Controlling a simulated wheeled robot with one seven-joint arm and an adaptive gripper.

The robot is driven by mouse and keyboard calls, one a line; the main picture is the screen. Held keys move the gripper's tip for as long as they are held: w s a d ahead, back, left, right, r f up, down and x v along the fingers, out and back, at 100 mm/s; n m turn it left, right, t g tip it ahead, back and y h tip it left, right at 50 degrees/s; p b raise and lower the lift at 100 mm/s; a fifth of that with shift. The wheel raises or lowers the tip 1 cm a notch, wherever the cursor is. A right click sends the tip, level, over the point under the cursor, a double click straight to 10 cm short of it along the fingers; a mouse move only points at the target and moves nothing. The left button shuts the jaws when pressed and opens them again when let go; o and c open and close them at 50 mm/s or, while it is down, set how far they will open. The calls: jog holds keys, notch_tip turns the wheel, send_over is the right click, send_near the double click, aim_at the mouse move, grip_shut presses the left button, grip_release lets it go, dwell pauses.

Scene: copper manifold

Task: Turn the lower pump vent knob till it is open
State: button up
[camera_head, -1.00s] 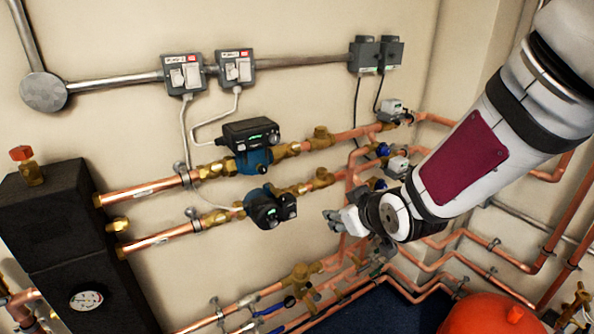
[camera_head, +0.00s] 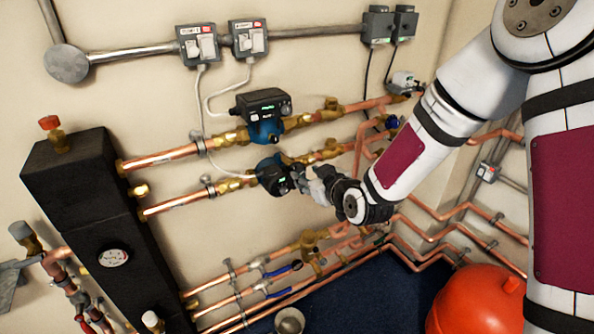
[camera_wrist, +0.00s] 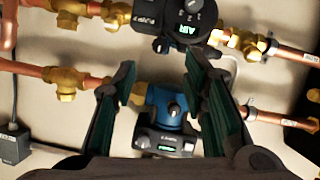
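The lower pump (camera_head: 270,176) is a dark unit with a lit green display on the lower copper pipe run. In the wrist view it is at the top, with a green "AIR" display (camera_wrist: 184,42) and a dark numbered dial knob (camera_wrist: 190,10) cut off by the frame edge. The knob's exact setting cannot be read. My gripper (camera_head: 308,181) is close to the right of the lower pump; contact cannot be told from the head view. In the wrist view my gripper (camera_wrist: 158,66) has its fingers apart with nothing between them, short of the knob.
The upper pump (camera_head: 262,117), blue and black, sits just above on a parallel pipe; in the wrist view it (camera_wrist: 166,118) shows between my fingers. Brass fittings (camera_wrist: 62,80) and copper pipes flank both pumps. A black manifold (camera_head: 85,190) stands left, a red vessel (camera_head: 475,300) lower right.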

aim_at(294, 169)
jog(key=x, duration=0.7)
jog(key=shift+w+a+f, duration=0.15)
jog(key=shift+w+a, duration=0.05)
jog(key=shift+w, duration=0.15)
grip_shut()
